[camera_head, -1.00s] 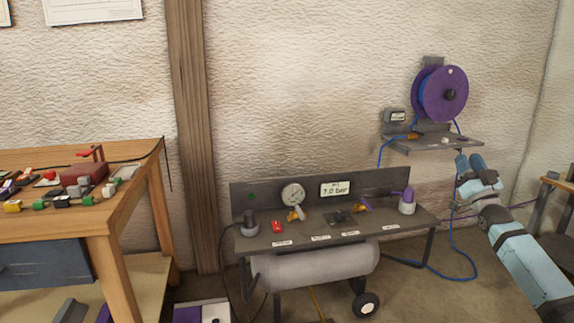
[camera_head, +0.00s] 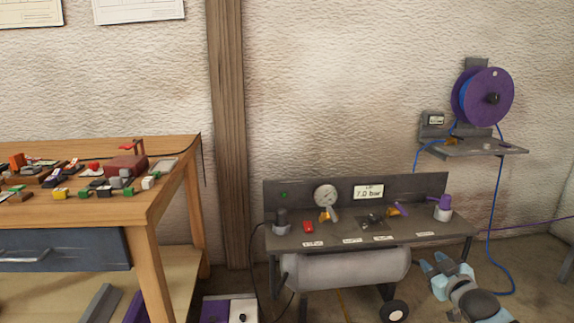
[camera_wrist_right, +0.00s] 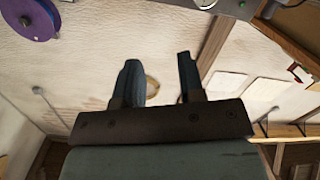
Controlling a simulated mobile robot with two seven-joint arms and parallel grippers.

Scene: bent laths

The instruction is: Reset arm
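My right gripper (camera_head: 446,262) is low at the right of the head view, in front of the right end of the compressor stand (camera_head: 350,187). Its pale blue fingers are apart, with nothing between them. In the right wrist view the two dark fingers (camera_wrist_right: 158,72) also stand apart and empty, with the wall behind them. My left gripper is in neither view.
A workbench (camera_head: 142,215) with several small coloured parts stands at the left. The compressor tank (camera_head: 345,268) hangs under the stand. A purple hose reel (camera_head: 483,97) is above a wall shelf (camera_head: 480,149) at the right. A blue hose (camera_head: 490,215) runs down to the floor.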

